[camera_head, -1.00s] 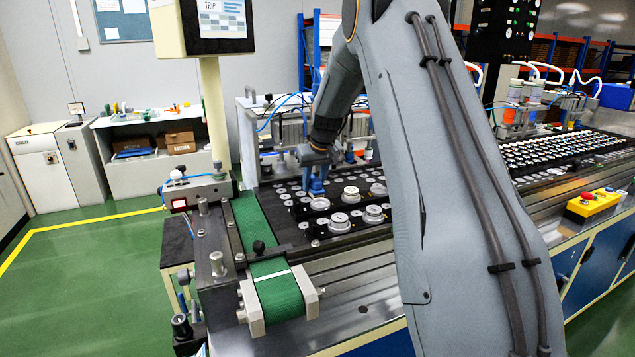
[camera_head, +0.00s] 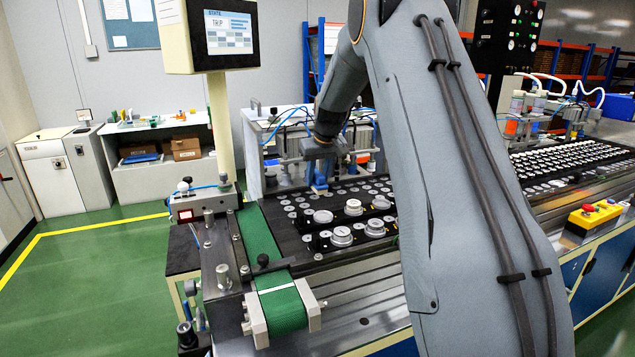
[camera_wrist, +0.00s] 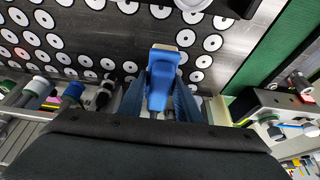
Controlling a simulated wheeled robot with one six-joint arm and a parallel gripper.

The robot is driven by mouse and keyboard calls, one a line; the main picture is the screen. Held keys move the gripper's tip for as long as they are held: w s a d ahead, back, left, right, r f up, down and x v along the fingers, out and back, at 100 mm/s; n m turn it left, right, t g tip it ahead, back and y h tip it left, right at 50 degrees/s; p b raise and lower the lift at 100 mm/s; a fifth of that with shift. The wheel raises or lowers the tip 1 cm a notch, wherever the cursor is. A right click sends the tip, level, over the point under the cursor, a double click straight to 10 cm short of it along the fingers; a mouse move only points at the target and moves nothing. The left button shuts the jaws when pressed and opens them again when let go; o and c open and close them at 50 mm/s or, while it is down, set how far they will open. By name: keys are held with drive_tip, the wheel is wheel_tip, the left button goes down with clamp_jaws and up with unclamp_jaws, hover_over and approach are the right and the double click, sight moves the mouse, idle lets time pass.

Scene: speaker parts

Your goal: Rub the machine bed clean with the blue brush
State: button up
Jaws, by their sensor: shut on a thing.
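My gripper (camera_wrist: 161,95) is shut on the blue brush (camera_wrist: 163,66), which points out between the two blue-grey fingers in the wrist view. The brush has a pale tip at its far end. In the head view my gripper (camera_head: 319,176) hangs over the back part of the machine bed (camera_head: 290,222). The bed is dark and carries rows of white ring-shaped parts, also seen in the wrist view (camera_wrist: 120,42). Whether the brush tip touches the bed cannot be told. My arm hides the middle of the bed in the head view.
A green belt (camera_head: 262,243) runs along the bed's left end. Taller round parts (camera_head: 342,236) stand on the front of the bed. A screen on a post (camera_head: 228,32) rises at the left. A yellow box with red buttons (camera_head: 594,215) sits at the right edge.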

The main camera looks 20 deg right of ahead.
drive_tip(key=shift+r+p, duration=0.75)
drive_tip(key=shift+r, duration=0.75)
